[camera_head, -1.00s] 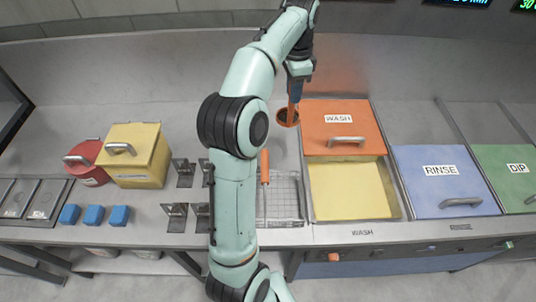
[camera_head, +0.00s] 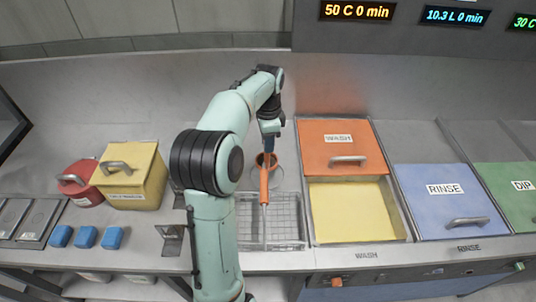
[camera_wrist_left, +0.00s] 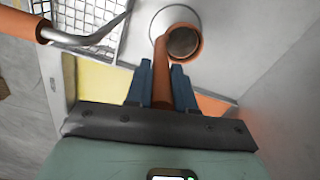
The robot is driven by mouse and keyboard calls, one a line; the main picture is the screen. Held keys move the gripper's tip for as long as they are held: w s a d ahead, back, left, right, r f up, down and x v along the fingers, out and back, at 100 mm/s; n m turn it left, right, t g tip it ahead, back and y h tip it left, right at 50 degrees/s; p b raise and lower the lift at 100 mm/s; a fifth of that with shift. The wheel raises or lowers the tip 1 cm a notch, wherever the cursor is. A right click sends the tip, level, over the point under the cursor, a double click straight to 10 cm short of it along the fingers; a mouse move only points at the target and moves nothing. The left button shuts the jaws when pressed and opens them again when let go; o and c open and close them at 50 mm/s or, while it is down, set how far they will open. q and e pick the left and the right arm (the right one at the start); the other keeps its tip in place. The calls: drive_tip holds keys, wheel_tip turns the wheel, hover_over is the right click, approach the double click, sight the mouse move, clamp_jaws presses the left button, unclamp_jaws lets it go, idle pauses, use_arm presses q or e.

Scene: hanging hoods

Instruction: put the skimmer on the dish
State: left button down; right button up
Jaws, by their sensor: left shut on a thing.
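My left gripper (camera_head: 270,140) is shut on the skimmer's orange handle (camera_wrist_left: 161,75). The skimmer's round orange head with a brownish disc (camera_wrist_left: 182,42) reaches out past the blue fingertips (camera_wrist_left: 160,88). In the head view the skimmer head (camera_head: 267,158) shows just below the gripper. A pale round dish (camera_head: 281,178) lies on the counter behind the wire basket, partly hidden by the skimmer and the basket's handle. In the wrist view the skimmer head overlaps the dish (camera_wrist_left: 187,13); I cannot tell whether they touch. My right gripper is not seen.
The wire basket (camera_head: 285,218) with an orange handle (camera_head: 264,187) stands just in front of the dish. The wash tank (camera_head: 358,210), with an orange lid, is to the right. Yellow (camera_head: 133,180) and red (camera_head: 79,185) containers stand left. Blue blocks (camera_head: 86,237) lie at front left.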

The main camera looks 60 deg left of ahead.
use_arm(q)
drive_tip(key=shift+w+f, duration=0.1)
drive_tip(key=shift+f, duration=0.2)
wheel_tip(320, 180, down, 4)
drive_tip(key=shift+f, duration=0.1)
drive_tip(key=shift+b, duration=0.3)
drive_tip(key=shift+f, duration=0.2)
drive_tip(key=c, duration=1)
unclamp_jaws()
